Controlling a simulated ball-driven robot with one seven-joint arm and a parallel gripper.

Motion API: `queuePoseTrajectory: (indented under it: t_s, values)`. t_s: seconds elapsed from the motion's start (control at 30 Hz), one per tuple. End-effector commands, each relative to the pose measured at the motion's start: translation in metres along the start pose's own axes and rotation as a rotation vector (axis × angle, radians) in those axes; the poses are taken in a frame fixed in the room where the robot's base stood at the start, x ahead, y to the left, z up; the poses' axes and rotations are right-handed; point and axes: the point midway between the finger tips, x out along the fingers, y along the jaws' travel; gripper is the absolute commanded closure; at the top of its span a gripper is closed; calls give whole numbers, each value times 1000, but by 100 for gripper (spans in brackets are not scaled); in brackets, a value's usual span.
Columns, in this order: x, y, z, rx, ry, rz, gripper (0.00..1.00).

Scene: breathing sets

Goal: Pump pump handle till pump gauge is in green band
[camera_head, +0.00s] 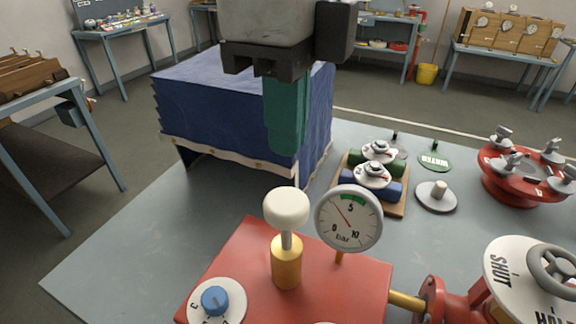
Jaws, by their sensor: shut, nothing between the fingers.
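The pump handle (287,208) is a white rounded knob on a metal stem. The stem rises from a brass cylinder (286,262) on a red box (240,268), and a length of it shows below the knob. The pump gauge (348,219) is a round white dial marked in bar, just right of the handle. Its needle points up and left, on the low side of the green band at the top of the dial. My gripper (285,150) has teal fingers, shut and empty, pointing down. In the picture it is above the knob and apart from it.
A blue-draped box (240,100) stands behind my gripper. A blue knob (214,300) is at front left of the red box. A valve wheel (555,270) with a SHUT plate and a red round fixture (525,180) are at right. The grey table's left part is clear.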

Motion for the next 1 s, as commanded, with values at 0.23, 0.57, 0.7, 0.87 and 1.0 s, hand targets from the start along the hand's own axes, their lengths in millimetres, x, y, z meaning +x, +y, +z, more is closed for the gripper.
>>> queuePoseTrajectory:
  t_s: [0.23, 0.57, 0.7, 0.87, 1.0]
  values:
    - [-27, 0, 0, -1, -2, -1, 100]
    - [-30, 0, 0, -1, -2, 1, 100]
    - [-30, 0, 0, -1, -2, 1, 100]
    - [-30, 0, 0, -1, -2, 1, 100]
    - [-30, 0, 0, -1, -2, 0, 100]
